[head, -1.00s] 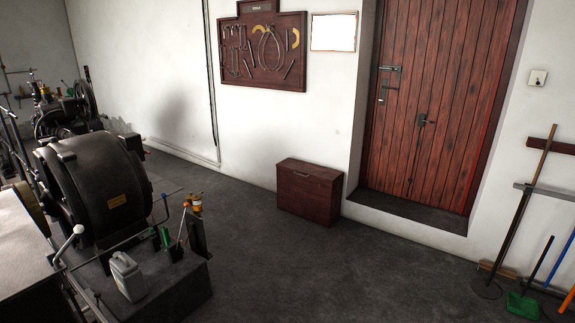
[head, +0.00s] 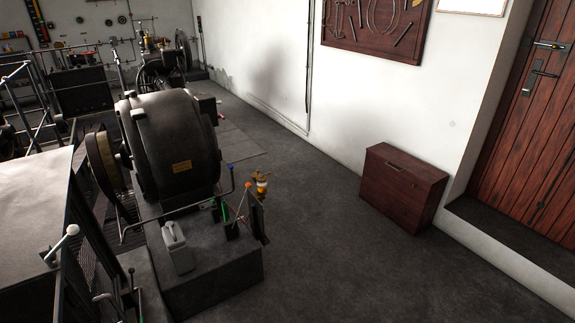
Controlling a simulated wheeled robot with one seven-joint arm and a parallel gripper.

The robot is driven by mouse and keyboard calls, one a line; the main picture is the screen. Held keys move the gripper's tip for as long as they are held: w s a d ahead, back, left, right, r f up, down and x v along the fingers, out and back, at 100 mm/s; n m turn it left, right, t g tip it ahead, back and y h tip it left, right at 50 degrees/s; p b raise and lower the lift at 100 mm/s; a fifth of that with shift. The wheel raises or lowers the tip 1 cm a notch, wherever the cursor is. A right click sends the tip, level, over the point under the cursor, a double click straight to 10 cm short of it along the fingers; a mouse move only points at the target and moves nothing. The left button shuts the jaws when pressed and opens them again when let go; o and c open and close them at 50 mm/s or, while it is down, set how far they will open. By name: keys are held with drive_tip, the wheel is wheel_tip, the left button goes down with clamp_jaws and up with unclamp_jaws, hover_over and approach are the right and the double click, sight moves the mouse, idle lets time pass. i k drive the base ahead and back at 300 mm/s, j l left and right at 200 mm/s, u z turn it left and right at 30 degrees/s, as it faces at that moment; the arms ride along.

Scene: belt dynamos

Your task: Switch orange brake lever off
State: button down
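A thin lever with a small orange knob (head: 248,185) stands up at the right end of the dark machine base (head: 215,283), in front of the big black dynamo (head: 170,148). It looks close to upright; its on or off setting cannot be told at this size. A brass-yellow fitting (head: 262,183) is just right of the knob. My gripper is not in view.
A grey-white canister (head: 177,246) stands on the base. A white-knobbed lever (head: 72,231) and railings are at the left. A dark red wooden chest (head: 400,188) stands by the wall. The floor (head: 330,240) between base and chest is clear.

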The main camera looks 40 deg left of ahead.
sight(248, 185)
drive_tip(key=i+j+u, duration=0.1)
drive_tip(key=i+u, duration=0.65)
drive_tip(key=i+l+u, duration=0.15)
drive_tip(key=u, duration=0.25)
drive_tip(key=i+u, duration=0.35)
drive_tip(key=u, duration=0.15)
drive_tip(key=i+l+u, duration=0.1)
drive_tip(key=i+u, duration=0.35)
drive_tip(key=i+l+u, duration=0.25)
drive_tip(key=u, duration=0.25)
drive_tip(key=i+l+u, duration=0.3)
drive_tip(key=u, duration=0.2)
drive_tip(key=i+l+u, duration=0.15)
drive_tip(key=l+u, duration=0.3)
drive_tip(key=i+l+u, duration=0.15)
drive_tip(key=l+u, duration=0.15)
drive_tip(key=l, duration=0.15)
drive_tip(key=i+l+u, duration=0.15)
drive_tip(key=l+u, duration=0.5)
drive_tip(key=l, duration=0.25)
